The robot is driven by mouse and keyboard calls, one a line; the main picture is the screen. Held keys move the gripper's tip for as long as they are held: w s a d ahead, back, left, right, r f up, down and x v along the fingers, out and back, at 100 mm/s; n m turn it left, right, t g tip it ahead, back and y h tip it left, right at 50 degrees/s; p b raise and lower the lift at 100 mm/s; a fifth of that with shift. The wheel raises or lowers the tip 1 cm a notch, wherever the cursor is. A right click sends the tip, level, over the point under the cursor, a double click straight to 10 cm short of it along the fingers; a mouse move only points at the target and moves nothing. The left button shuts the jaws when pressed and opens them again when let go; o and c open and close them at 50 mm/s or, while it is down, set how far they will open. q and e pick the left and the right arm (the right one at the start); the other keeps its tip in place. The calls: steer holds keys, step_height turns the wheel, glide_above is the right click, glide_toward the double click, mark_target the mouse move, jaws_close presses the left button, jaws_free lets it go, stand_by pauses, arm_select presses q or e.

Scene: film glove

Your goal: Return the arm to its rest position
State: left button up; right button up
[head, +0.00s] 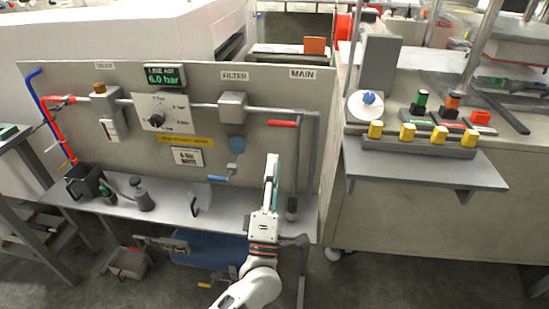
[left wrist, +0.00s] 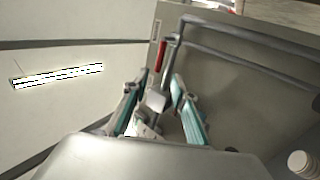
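My left gripper (head: 271,168) shows in the head view, in front of the right part of the grey panel (head: 270,150), with its arm coming up from the bottom. In the left wrist view its two teal-padded fingers (left wrist: 155,95) stand apart, so it is open. I see nothing clearly held between them. Behind the fingers, the red handle (left wrist: 162,54) and grey pipe (left wrist: 180,40) show. My right gripper is not in view.
A narrow shelf (head: 170,208) runs below the panel, with a dark bin (head: 82,183) and a grey bottle (head: 141,194) on it. At right, a grey side shelf (head: 425,168) juts out below a row of yellow blocks (head: 408,132). The floor (head: 400,285) at lower right is clear.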

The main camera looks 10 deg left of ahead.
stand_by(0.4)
